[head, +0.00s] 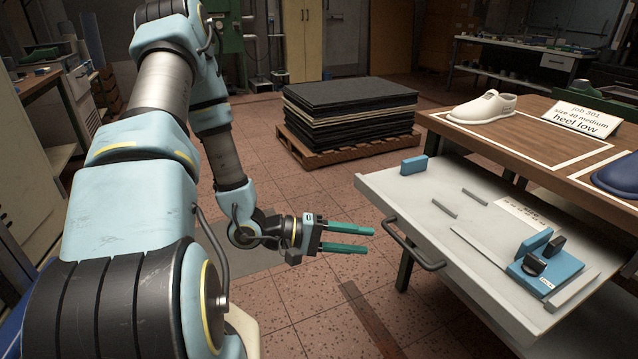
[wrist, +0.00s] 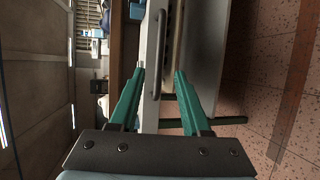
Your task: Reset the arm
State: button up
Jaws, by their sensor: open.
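My gripper (head: 347,238) has two green fingers and points right in the head view, over the open floor. It is open, with a clear gap between the fingers and nothing held. It stands to the left of the pulled-out white drawer (head: 395,187) and its dark handle (head: 413,247), apart from them. In the wrist view the open fingers (wrist: 160,85) spread toward the drawer front, which shows turned on its side. My arm reaches in from the left of the head view and bends down to the gripper.
The drawer holds a blue block (head: 414,165), grey bars and a blue fixture (head: 545,275) with black knobs. On the wooden bench stand a white shoe last (head: 483,108), a sign (head: 570,118) and a dark blue last (head: 618,178). A pallet of black sheets (head: 350,110) stands behind. Floor around the gripper is clear.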

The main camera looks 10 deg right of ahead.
jog(key=w+a+r+m+t+y+p, duration=0.1)
jog(key=w+a+r+t+y+p, duration=0.15)
jog(key=w+a+y, duration=0.35)
jog(key=w+a+r+m+t+y+p, duration=0.1)
jog(key=w+a+t+y, duration=0.35)
jog(key=w+a, duration=0.3)
jog(key=s+a+r+n+g+y+p, duration=0.1)
jog(key=s+a+r+y, duration=0.35)
jog(key=a+r, duration=0.45)
jog(key=s+a+r+g+p, duration=0.1)
jog(key=s+a+r+g, duration=0.1)
jog(key=s+r, duration=0.2)
jog(key=s, duration=0.2)
jog(key=shift+s+r+n, duration=0.3)
jog(key=shift+s+r, duration=0.05)
jog(key=shift+s, duration=0.05)
dwell(0.9)
